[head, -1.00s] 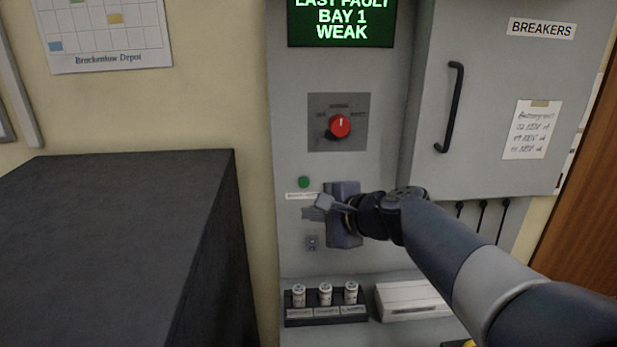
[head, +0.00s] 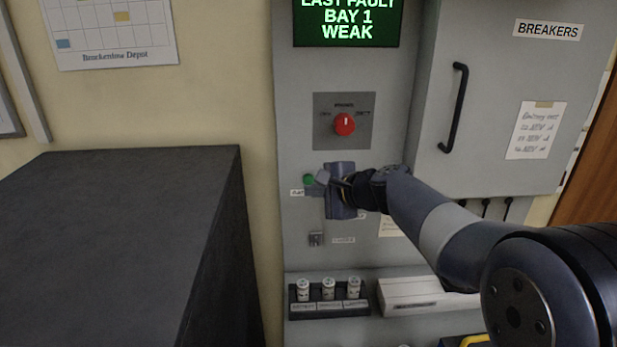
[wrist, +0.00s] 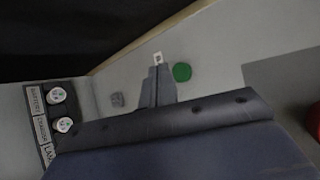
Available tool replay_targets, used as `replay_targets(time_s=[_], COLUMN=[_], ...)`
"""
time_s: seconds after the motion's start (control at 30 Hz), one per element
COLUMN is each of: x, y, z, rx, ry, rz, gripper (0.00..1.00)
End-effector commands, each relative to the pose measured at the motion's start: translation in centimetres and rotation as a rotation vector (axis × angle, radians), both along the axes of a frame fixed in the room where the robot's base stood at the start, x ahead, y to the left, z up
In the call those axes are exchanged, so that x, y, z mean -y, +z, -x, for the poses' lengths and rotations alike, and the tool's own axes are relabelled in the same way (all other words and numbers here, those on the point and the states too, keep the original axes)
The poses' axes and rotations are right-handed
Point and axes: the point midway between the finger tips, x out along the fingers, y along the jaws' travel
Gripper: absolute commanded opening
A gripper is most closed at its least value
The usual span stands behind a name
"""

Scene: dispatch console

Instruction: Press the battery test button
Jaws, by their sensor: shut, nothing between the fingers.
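A round green button (head: 308,180) is on the grey console panel, below the red knob; a white label (head: 297,192) under it is partly hidden by my gripper. The button also shows in the wrist view (wrist: 181,72), just right of the fingertips. My gripper (head: 319,181) is shut and empty, with its tips beside the button's right edge in the head view. I cannot tell whether the tips touch the button or the panel.
A red rotary knob (head: 344,124) is above, under a screen (head: 347,22) reading "LAST FAULT BAY 1 WEAK". A small switch (head: 316,239) is below. A breaker cabinet (head: 490,110) juts out at right. A dark cabinet (head: 110,240) fills the lower left.

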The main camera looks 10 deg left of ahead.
Motion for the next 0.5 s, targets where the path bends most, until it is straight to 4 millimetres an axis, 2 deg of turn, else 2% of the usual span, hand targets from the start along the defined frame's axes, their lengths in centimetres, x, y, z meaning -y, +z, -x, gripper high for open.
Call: replay_targets(time_s=[0.2, 0.5], x=[-0.27, -0.28], y=[-0.04, -0.06], z=[-1.07, -1.13], rx=[-0.001, -0.001], ry=[0.000, 0.000], rz=[-0.001, -0.001], gripper=[0.00, 0.00])
